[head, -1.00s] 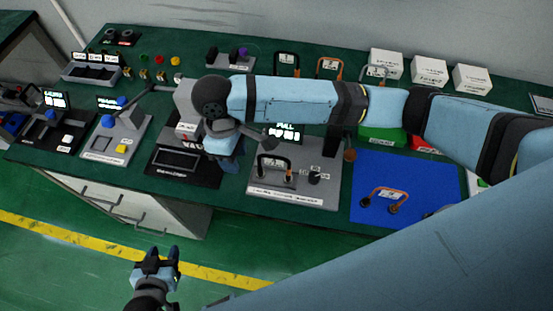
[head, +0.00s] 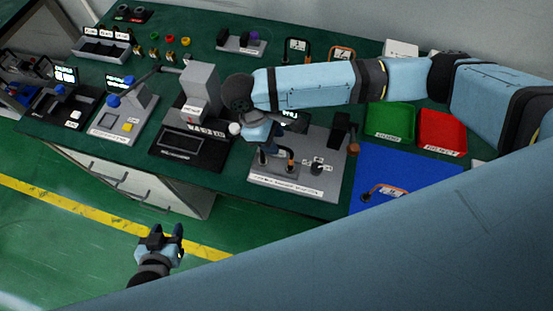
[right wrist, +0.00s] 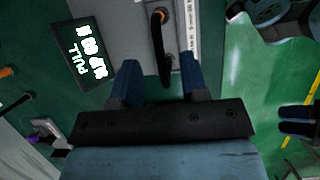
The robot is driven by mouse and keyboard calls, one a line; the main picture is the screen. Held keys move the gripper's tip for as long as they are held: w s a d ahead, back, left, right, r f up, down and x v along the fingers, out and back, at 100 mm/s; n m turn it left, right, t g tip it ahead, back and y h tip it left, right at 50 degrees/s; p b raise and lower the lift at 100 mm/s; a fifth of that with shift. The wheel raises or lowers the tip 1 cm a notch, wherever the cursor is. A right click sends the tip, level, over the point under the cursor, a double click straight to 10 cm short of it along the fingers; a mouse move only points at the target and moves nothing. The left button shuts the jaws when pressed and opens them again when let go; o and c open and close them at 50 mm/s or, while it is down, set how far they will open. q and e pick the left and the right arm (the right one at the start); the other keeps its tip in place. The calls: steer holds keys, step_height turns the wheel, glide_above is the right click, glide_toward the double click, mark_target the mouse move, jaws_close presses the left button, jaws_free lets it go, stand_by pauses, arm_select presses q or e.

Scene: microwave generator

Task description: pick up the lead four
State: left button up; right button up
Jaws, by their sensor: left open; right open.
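A dark U-shaped lead with an orange end (head: 291,157) stands on the grey pull-test station (head: 318,182). In the right wrist view the lead (right wrist: 163,50) lies just ahead of and between my finger tips. I cannot read a number on it. My right gripper (head: 267,150) is open and empty over the station, partly covering the lead in the head view. It also shows in the right wrist view (right wrist: 160,82). My left gripper (head: 166,236) is open and empty, low over the floor in front of the bench.
An orange lead (head: 385,190) lies on the blue mat (head: 420,170). More leads (head: 297,48) stand at the back. Green (head: 390,118) and red (head: 441,130) trays sit at right. A grey press (head: 200,88) stands left of my right gripper.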

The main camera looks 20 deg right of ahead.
steer(key=p+x, duration=0.1)
steer(key=x, duration=0.4)
steer(key=shift+a, duration=0.1)
jaws_close()
steer(key=shift+r, duration=0.1)
step_height(320, 180, up, 20)
stand_by(0.5)
